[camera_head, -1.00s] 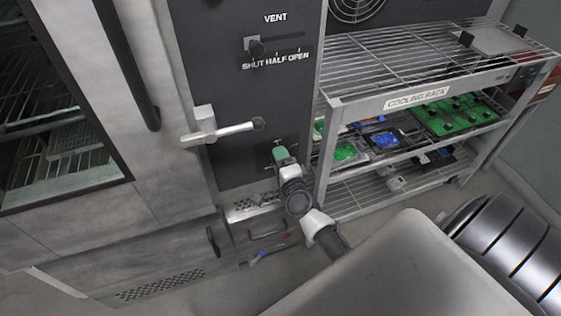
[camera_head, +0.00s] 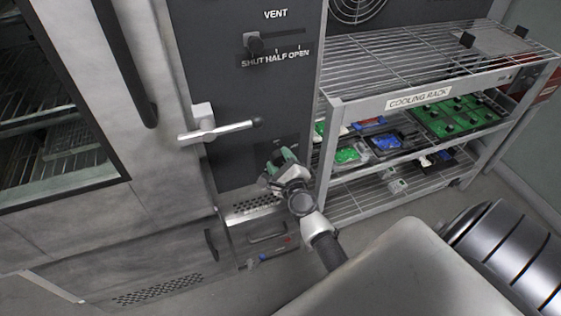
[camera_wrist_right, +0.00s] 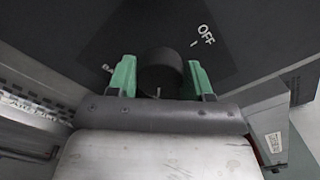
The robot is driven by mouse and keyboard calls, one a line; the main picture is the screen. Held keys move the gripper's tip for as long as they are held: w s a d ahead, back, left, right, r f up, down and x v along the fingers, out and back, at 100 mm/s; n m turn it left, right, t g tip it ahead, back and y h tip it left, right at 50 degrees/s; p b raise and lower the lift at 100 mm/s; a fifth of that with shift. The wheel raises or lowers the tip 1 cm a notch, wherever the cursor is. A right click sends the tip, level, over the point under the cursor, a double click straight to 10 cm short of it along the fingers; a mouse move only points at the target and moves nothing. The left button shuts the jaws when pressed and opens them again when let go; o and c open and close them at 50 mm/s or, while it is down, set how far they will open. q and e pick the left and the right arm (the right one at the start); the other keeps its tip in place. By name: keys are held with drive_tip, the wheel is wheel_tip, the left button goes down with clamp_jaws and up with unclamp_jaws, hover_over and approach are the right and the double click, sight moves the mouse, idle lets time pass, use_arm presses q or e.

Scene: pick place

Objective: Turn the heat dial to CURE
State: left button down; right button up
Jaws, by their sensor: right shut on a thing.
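The heat dial (camera_wrist_right: 160,74) is a dark round knob on the black panel, between the green fingers of my right gripper (camera_wrist_right: 158,80) in the right wrist view. The fingers are closed on its two sides. The word OFF shows to the upper right of the dial, with a short white tick beside it. Another label at the left is mostly hidden by a finger; CURE cannot be read. In the head view my right gripper (camera_head: 274,168) is at the lower part of the panel (camera_head: 240,90) and hides the dial. My left gripper is not in view.
A lever handle (camera_head: 222,130) sticks out above and left of my right gripper. The vent slider (camera_head: 254,42) is higher on the panel. The cooling rack (camera_head: 418,97), with several coloured items, stands close at the right. A drawer (camera_head: 165,270) lies below left.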

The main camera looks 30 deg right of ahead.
drive_tip(key=shift+m, duration=0.5)
drive_tip(key=o, duration=0.9)
drive_tip(key=shift+b+v, duration=0.85)
drive_tip(key=shift+v, duration=4.6)
